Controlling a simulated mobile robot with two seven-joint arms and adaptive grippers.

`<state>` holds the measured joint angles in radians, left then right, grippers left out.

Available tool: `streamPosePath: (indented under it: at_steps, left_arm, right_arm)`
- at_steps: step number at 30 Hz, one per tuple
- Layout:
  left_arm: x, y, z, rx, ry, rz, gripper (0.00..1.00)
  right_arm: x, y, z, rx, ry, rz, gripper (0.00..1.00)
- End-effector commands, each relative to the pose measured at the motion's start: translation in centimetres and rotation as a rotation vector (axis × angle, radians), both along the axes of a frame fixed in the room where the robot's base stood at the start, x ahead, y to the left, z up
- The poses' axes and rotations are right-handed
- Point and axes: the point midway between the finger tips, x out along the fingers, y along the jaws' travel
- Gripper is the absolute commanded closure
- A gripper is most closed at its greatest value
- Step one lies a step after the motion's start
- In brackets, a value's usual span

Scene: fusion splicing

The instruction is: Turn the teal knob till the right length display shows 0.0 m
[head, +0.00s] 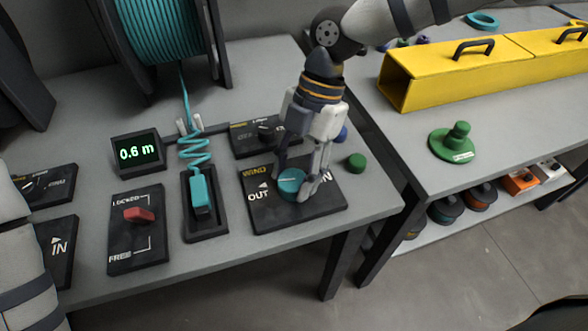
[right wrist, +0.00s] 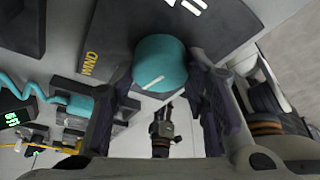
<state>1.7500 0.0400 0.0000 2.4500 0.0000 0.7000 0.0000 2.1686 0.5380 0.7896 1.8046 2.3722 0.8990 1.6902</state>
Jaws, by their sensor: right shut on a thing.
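The teal knob (head: 291,183) sits on a black WIND panel (head: 258,213) marked OUT and IN. It also shows in the right wrist view (right wrist: 160,62), with a white line on its top. My right gripper (head: 293,180) points down from above and is shut on the knob, one finger on each side. The length display (head: 137,153) stands to the left of the panel and reads 0.6 m in green. My left gripper is not in view; only part of my left arm shows at the left edge.
A teal cable runs from a large reel (head: 160,30) to a coil and a teal connector (head: 203,193) in a black holder. A red LOCKED/FREE switch (head: 139,215) is further left. A green knob (head: 356,161) lies right of the panel. A yellow case (head: 470,70) is on the other bench.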

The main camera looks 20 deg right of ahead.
Motion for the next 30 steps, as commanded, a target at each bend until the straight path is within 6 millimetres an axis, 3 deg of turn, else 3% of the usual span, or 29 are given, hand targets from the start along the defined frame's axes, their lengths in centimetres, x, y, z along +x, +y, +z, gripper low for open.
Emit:
streamPosePath:
  at_steps: [30]
  left_arm:
    - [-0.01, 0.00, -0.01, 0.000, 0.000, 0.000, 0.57]
  right_arm:
    - [-0.60, -0.16, -0.05, -0.007, -0.002, -0.953, 0.86]
